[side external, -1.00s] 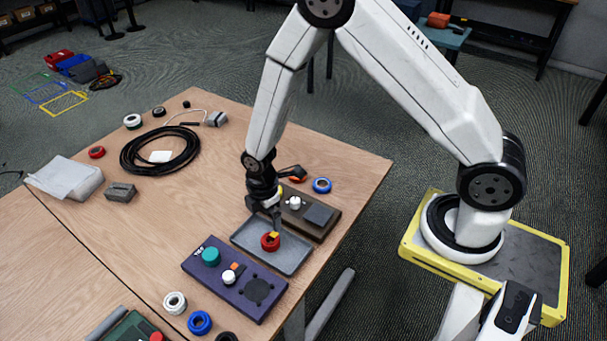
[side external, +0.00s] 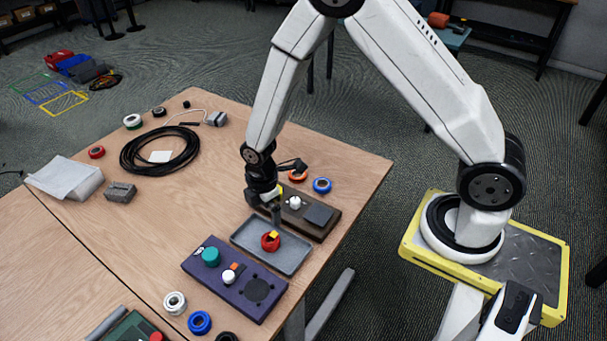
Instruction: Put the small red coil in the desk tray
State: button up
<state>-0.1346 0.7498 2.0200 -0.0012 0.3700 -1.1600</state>
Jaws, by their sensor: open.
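A small red coil (side external: 270,241) with a yellow tag lies inside the grey desk tray (side external: 288,265), towards its left part. My gripper (side external: 272,214) is open and empty, above the far side of the tray and apart from the coil. Its fingers point down and are small in this view. Another red coil (side external: 97,152) lies on the left of the table, near the black cable loop.
A purple panel (side external: 225,285) stands in front of the tray and a brown panel (side external: 318,226) behind it. Blue (side external: 322,185) and orange (side external: 298,175) coils lie at the back right. A large black cable loop (side external: 128,156) lies farther left. The table's middle left is clear.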

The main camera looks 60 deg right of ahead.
jog(key=s+d+r+m+t, duration=0.1)
jog(key=s+d+r+m, duration=0.1)
jog(key=s+r+m, duration=0.3)
jog(key=s+d+r+m+t, duration=0.1)
jog(key=s+d+r+m, duration=0.2)
jog(key=r+m, duration=0.6)
jog(key=shift+s+r+m+t, duration=0.3)
jog(key=shift+s+r+m, duration=0.1)
jog(key=shift+s, duration=0.8)
jog(key=shift+d, duration=0.1)
